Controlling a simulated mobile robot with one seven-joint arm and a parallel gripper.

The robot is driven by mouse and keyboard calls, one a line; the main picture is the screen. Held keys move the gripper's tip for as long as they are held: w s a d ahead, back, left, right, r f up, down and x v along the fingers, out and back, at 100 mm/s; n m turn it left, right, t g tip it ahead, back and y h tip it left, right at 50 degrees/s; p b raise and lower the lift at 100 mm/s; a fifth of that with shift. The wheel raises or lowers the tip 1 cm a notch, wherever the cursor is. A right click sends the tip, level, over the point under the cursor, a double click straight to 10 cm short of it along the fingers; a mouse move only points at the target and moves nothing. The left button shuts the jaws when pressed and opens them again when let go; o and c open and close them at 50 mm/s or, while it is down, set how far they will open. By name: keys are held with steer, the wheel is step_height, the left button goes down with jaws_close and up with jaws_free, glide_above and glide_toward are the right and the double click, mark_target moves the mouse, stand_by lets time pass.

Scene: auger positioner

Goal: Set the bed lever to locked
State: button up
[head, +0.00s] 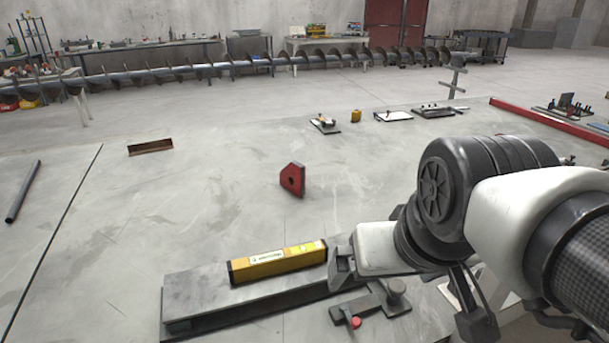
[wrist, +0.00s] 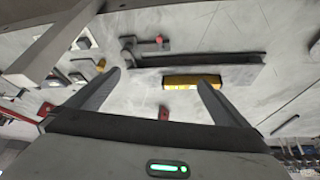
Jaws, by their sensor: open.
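A small dark metal fitting with a round post and a red-tipped lever (head: 355,322) sits at the near right end of a grey steel bed (head: 190,288). It looks like the bed lever. My gripper (head: 342,272) is just behind and above this fitting, beside the right end of a yellow spirit level (head: 278,263). In the wrist view the lever's red tip (wrist: 159,39) shows above the gap between my open, empty fingers (wrist: 160,82). The lever's lock marking cannot be read.
A red magnetic square (head: 292,179) stands on the table behind the level. A rusty angle piece (head: 150,147) and a dark tube (head: 23,191) lie to the left. Small fixtures (head: 325,124) stand farther back. The middle of the tabletop is mostly clear.

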steer(key=shift+w+d, duration=0.1)
steer(key=shift+w, duration=0.1)
steer(key=c, duration=0.6)
steer(key=w+d+m+g, duration=0.1)
steer(key=w, duration=0.1)
steer(key=w+d+m+g, duration=0.1)
steer(key=w+m, duration=0.1)
steer(key=w+f+m+g+p, duration=0.1)
steer(key=w+m+g, duration=0.1)
steer(key=shift+w+d, duration=0.3)
steer(key=shift+d, duration=0.1)
steer(key=c, duration=1)
steer(key=w+d+f+m+g+y, duration=0.4)
steer(key=w+f+m, duration=0.1)
steer(key=w+f, duration=0.25)
steer(key=b, duration=0.3)
glide_toward(356, 320)
steer(key=shift+m, duration=0.3)
steer(key=x, duration=0.7)
steer(key=shift+a+f, duration=0.1)
steer(key=shift+f, duration=0.2)
jaws_close()
